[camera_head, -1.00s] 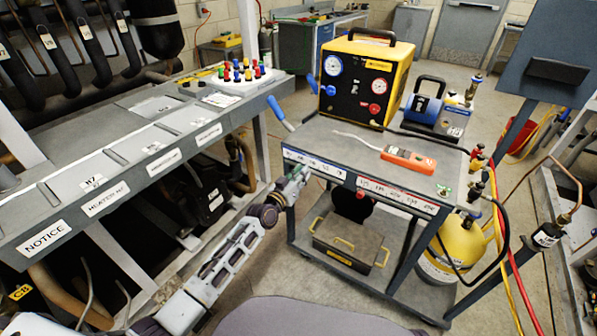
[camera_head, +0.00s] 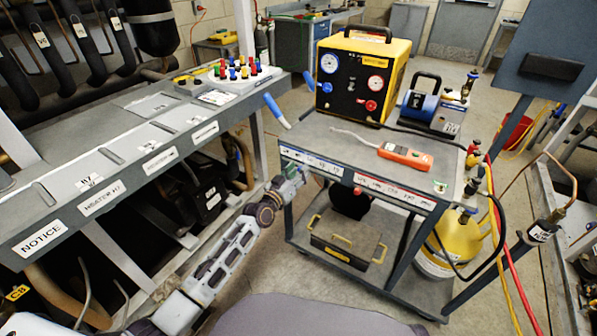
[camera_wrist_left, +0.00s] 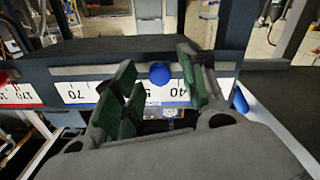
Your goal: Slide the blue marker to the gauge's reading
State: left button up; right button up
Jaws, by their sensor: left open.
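The blue marker (camera_wrist_left: 159,73) is a round blue knob on the blue-edged scale strip (camera_wrist_left: 85,92) along the cart's front edge. In the left wrist view the strip reads upside down, and the marker sits near the 40 and 50 labels. My left gripper (camera_wrist_left: 157,86) is open, with one finger on each side of the marker; I cannot tell whether either touches it. In the head view the left gripper (camera_head: 294,173) is at the scale's left part and hides the marker. The gauge with the blue rim (camera_head: 329,63) is on the yellow-black machine; its needle is too small to read.
A red-edged scale (camera_head: 395,192) with a red marker (camera_head: 358,190) continues to the right. An orange meter (camera_head: 405,156) lies on the cart top (camera_head: 340,142). A blue cart handle (camera_head: 276,110) sticks out at the left. A grey bench (camera_head: 130,160) stands left of the cart.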

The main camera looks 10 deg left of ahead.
pick_arm(q)
jog(key=v, duration=1.1)
jog(key=shift+s, duration=0.2)
dwell(0.4)
jog(key=shift+s+d, duration=0.1)
dwell(0.4)
